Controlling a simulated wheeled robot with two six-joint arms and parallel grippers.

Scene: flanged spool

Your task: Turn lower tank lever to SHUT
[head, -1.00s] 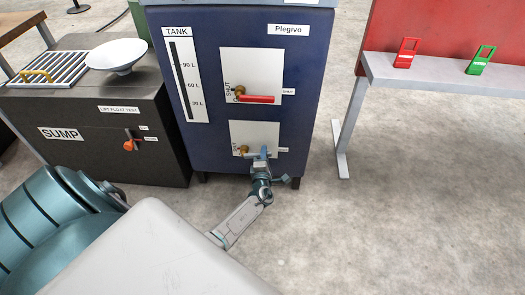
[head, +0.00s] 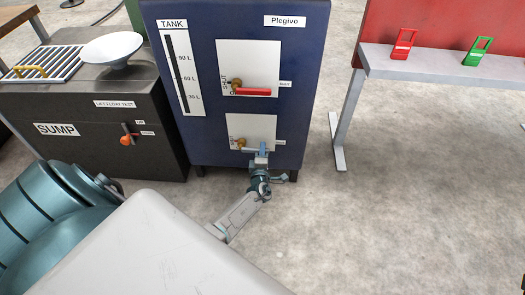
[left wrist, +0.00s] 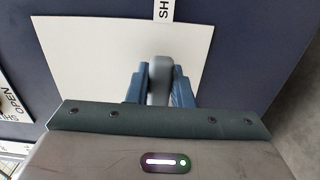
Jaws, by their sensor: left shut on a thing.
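The blue tank (head: 200,130) stands in the middle of the head view, with two white valve plates. The upper plate has a red lever (head: 254,91) lying level and pointing right from its brass valve. The lower plate (head: 262,126) has a brass valve (head: 240,143); its lever is mostly hidden by my left gripper (head: 262,151). In the left wrist view the blue fingers (left wrist: 159,88) are shut on the grey lower lever (left wrist: 159,69), against the white plate. A label (left wrist: 164,10) starting "SH" is just beyond the lever. My right gripper is not in view.
A dark sump cabinet (head: 85,150) with an orange lever (head: 127,140) and a white bowl (head: 111,47) stands left of the tank. A grey bench (head: 430,68) with red and green tags is at the right. Floor right of the tank is clear.

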